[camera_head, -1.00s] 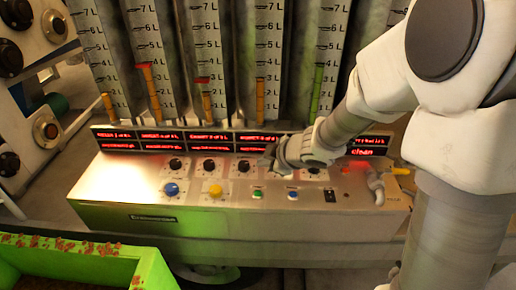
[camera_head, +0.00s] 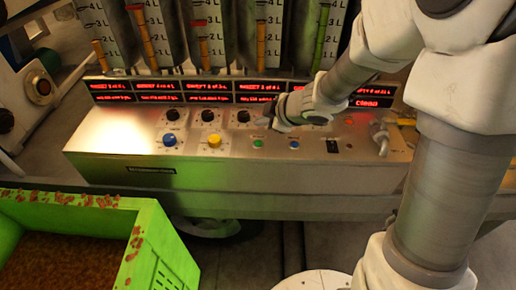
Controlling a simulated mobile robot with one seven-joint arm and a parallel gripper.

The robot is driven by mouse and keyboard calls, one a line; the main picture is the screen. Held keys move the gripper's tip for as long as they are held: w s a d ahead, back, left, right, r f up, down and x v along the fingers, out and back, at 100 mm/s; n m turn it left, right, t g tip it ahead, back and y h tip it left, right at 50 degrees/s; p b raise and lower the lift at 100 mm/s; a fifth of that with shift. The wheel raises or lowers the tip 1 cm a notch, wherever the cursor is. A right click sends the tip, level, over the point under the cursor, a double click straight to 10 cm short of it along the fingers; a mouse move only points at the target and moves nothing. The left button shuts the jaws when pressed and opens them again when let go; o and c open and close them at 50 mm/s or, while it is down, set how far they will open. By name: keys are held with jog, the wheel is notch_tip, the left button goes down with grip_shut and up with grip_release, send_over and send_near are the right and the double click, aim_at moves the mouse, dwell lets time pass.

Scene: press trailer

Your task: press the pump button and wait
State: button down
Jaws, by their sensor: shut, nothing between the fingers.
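The control panel (camera_head: 110,150) is a metal console with knobs and small buttons on its sloped top. A green button (camera_head: 258,143) and a blue button (camera_head: 294,145) sit near its front edge; I cannot read which is the pump button. My gripper (camera_head: 264,122) is shut and empty. It appears just behind the green button and to the right of a black knob (camera_head: 243,116). I cannot tell whether it touches the panel. My arm hides part of the panel and display on the right.
A red-lettered display (camera_head: 210,91) and graduated cylinders (camera_head: 200,30) stand behind. A metal tap-like fitting (camera_head: 381,138) is at right. A green crate (camera_head: 150,235) of brown granules is at lower left.

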jog(key=shift+f+b, duration=2.05)
jog(key=shift+f, duration=0.6)
jog(key=shift+f, duration=0.4)
jog(key=shift+f+b, duration=0.4)
jog(key=shift+b, duration=0.1)
jog(key=shift+r, duration=0.15)
dwell(0.5)
jog(key=shift+r+p, duration=0.65)
jog(key=shift+p, duration=0.3)
notch_tip(320, 180, up, 5)
jog(key=p, duration=0.5)
jog(key=shift+r, duration=0.1)
